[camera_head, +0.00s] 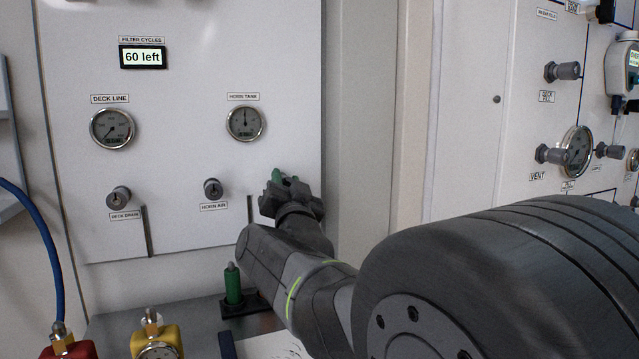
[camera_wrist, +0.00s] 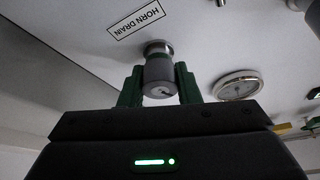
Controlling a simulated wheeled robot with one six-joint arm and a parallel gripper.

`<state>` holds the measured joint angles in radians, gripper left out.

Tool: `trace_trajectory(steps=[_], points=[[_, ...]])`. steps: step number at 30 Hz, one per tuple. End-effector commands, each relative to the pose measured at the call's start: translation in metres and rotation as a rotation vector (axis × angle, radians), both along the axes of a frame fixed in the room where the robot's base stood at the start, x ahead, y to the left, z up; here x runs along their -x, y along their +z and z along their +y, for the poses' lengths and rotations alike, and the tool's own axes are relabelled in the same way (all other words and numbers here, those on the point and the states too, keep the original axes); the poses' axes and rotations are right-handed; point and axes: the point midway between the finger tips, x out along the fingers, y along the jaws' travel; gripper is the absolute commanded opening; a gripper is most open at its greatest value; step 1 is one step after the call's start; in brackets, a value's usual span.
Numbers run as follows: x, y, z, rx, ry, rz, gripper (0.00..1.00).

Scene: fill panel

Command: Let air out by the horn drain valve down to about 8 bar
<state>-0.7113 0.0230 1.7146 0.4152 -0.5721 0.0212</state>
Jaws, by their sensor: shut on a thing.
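The horn drain valve knob (camera_wrist: 158,72) is a grey round knob with a dark mark on its face, under the label HORN DRAIN (camera_wrist: 137,19) in the wrist view. My gripper (camera_wrist: 158,88) has its green fingers on both sides of the knob and is shut on it. In the head view my gripper (camera_head: 287,183) is at the panel's right side and hides the knob. The HORN TANK gauge (camera_head: 244,123) is up and left of my gripper; its needle points about straight up. Its numbers are too small to read.
The HORN AIR knob (camera_head: 213,188) is close left of my gripper. The DECK LINE gauge (camera_head: 112,128) and DECK DRAIN knob (camera_head: 119,198) are farther left. A green bottle-like thing (camera_head: 232,284) stands on the ledge below. A second panel with a VENT knob (camera_head: 548,154) is at right.

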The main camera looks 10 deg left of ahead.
Motion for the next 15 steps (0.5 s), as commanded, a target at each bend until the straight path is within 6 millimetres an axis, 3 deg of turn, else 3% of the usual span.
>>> trace_trajectory(steps=[15], points=[[-0.0007, 0.0012, -0.0006, -0.263, 0.000, 0.200, 0.07]])
